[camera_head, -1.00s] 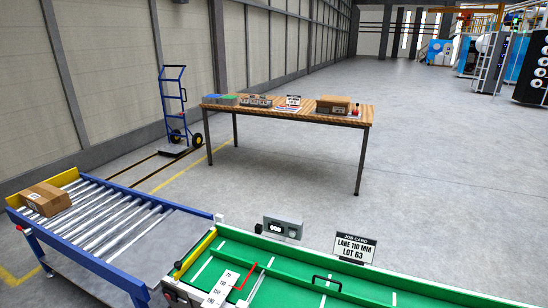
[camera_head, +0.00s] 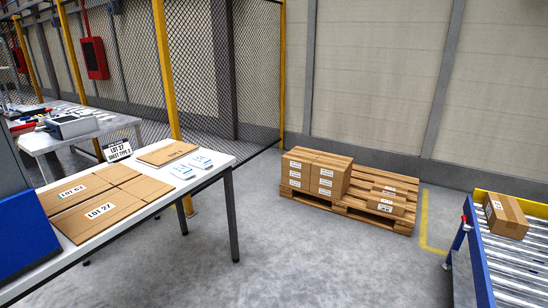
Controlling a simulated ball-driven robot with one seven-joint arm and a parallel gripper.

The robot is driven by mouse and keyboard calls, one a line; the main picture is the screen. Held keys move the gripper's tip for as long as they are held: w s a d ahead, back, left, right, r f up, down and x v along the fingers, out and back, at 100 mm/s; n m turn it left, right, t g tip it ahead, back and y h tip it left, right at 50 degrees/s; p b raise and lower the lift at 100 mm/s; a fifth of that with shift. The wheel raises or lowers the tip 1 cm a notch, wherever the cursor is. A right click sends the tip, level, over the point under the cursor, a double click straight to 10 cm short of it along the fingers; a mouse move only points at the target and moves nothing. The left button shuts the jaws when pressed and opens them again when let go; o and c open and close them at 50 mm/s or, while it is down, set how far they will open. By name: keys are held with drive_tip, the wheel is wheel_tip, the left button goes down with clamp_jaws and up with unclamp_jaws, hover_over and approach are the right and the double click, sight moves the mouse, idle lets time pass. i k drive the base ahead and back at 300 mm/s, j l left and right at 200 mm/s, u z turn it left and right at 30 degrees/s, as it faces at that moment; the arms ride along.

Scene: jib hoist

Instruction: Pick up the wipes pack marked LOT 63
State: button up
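Two small white and blue packs lie on the white table (camera_head: 190,184), near its right edge. One pack (camera_head: 181,171) is nearer and the other pack (camera_head: 202,161) is just beyond it to the right. They could be wipes packs, but their print is too small to read. Flat brown cardboard marked LOT 63 (camera_head: 73,194) lies on the same table, beside cardboard marked LOT 27 (camera_head: 99,212). My gripper is not in view.
A sign (camera_head: 117,150) reading LOT 27 SHEET TYPE 2 stands behind the cardboard. A pallet (camera_head: 349,208) with boxes stands by the wall. A roller conveyor (camera_head: 505,262) carrying a carton (camera_head: 506,215) is at right. Floor (camera_head: 330,258) between table and conveyor is clear.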

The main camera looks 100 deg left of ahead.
sight(201, 163)
drive_tip(key=i+j+u, duration=0.1)
drive_tip(key=u, duration=3.3)
